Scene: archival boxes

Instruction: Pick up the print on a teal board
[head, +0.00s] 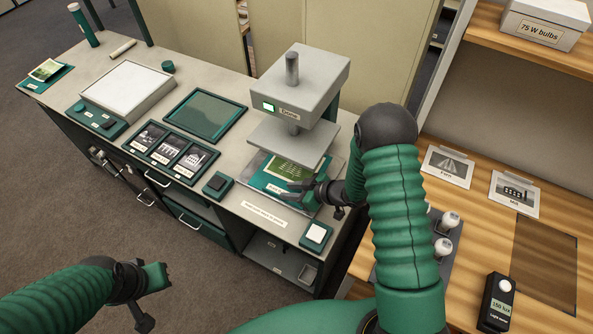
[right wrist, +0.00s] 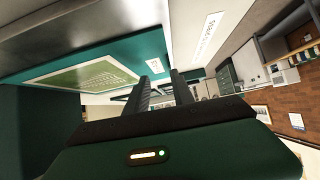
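The print on a teal board (head: 284,176) lies on the base of the grey press (head: 300,85), under its raised plate. It has a green picture and a small white label. In the right wrist view the teal board (right wrist: 125,52) fills the upper left, close beyond the fingers. My right gripper (head: 294,194) is at the board's front right edge, with a gap between its fingers in the right wrist view (right wrist: 162,85). Whether it touches the board I cannot tell. My left gripper (head: 158,296) is open and empty, in front of the bench.
Another print on a teal board (head: 45,72) lies at the bench's far left. A light box (head: 128,90), a teal tray (head: 206,115) and framed pictures (head: 171,151) stand left of the press. A wooden shelf unit (head: 435,195) with bulbs (head: 443,247) is to the right.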

